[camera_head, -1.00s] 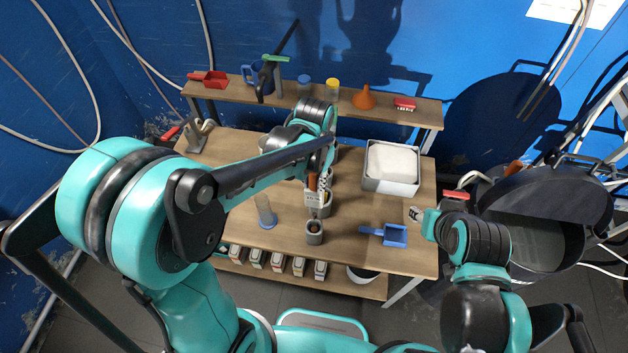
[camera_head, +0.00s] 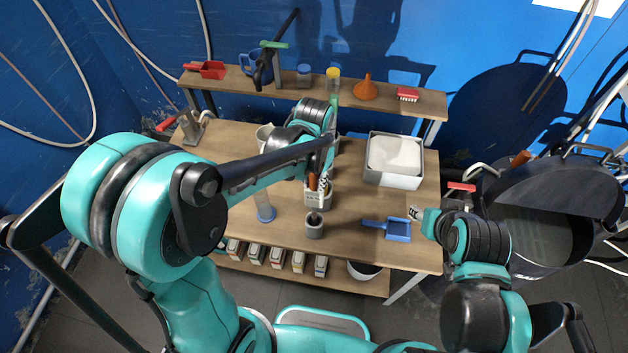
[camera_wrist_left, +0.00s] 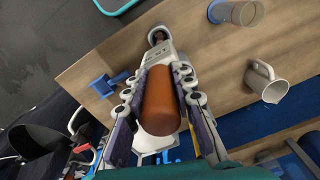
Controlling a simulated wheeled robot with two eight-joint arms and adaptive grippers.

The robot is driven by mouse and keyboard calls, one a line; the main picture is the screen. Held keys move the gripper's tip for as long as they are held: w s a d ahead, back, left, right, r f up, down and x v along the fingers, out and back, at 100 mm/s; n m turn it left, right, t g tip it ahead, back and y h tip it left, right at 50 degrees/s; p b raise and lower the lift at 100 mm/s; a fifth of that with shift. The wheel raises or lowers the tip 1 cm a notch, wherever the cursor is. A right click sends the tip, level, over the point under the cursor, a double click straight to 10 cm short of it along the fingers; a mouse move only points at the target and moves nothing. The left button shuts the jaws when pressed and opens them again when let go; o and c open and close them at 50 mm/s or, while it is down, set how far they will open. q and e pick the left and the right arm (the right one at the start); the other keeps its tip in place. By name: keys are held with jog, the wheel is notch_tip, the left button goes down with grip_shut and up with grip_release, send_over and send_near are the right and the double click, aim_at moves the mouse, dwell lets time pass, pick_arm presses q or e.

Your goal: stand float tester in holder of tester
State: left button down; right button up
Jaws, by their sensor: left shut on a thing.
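The float tester (camera_wrist_left: 162,102) appears as an orange-brown cylinder between the fingers of my left gripper (camera_wrist_left: 160,108) in the left wrist view. That gripper is shut on it. In the head view my left gripper (camera_head: 321,184) is above the middle of the table, and the tester's brown end (camera_head: 313,181) shows beside the fingers. The holder of tester (camera_head: 314,228), a small grey cup, stands near the front edge, apart from the tester. It also shows in the left wrist view (camera_wrist_left: 157,36). My right gripper (camera_head: 416,213) is by the table's right edge; its jaw opening is unclear.
A white-grey container (camera_head: 326,201) stands just behind the holder. A clear cylinder with blue base (camera_head: 263,207) stands to the left. A blue scoop (camera_head: 397,230) lies to the right, with a white bin (camera_head: 394,180) behind. A beige jug (camera_wrist_left: 267,81) is nearby.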

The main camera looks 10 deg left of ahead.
pick_arm(q)
jog(key=c, duration=1.2)
grip_release()
notch_tip(320, 180, up, 12)
